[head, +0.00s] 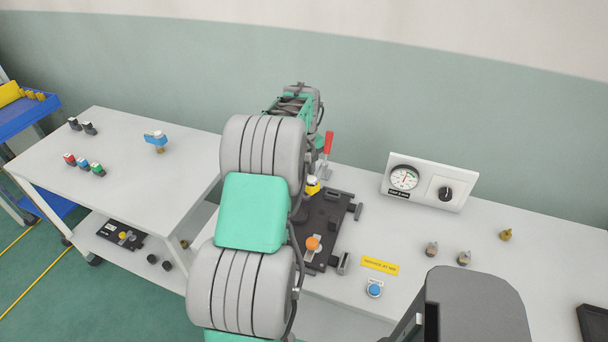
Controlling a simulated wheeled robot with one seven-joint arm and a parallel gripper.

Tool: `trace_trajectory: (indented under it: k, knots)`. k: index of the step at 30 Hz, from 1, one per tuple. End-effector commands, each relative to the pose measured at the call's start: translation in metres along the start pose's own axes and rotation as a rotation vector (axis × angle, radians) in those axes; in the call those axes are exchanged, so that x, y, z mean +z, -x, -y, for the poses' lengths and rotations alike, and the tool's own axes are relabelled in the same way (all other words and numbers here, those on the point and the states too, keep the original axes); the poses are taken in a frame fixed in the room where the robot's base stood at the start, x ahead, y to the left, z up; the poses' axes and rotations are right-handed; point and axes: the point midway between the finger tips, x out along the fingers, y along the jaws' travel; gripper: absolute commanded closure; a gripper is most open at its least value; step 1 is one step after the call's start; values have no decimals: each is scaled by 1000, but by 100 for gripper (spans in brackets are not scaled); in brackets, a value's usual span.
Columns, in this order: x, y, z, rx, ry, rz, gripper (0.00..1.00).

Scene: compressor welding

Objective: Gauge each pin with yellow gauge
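A small yellow and white piece (312,185), which may be the yellow gauge, shows at the back of a black fixture plate (328,222) on the right bench. My arm partly covers it. I cannot tell whether it is held or what it rests on. My arm's far end (295,105) is above the back of the bench, and my gripper's fingers are hidden behind the arm. Two small greyish pieces, a left one (431,249) and a right one (464,258), and a brass-coloured one (505,235) stand on the bench; they may be pins.
The fixture has a red lever (328,142) and an orange knob (312,243). A dial panel (428,181) stands behind. A blue button (375,290) and yellow label (380,265) are in front. The left table (130,190) holds a blue-topped piece (156,138) and several small capped parts.

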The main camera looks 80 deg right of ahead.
Motion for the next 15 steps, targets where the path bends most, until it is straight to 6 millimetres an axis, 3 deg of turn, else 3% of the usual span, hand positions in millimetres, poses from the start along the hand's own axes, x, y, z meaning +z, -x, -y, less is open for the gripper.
trace_trajectory:
  k: [15]
  knots:
    - [0,-16,0,-1,0,1,100]
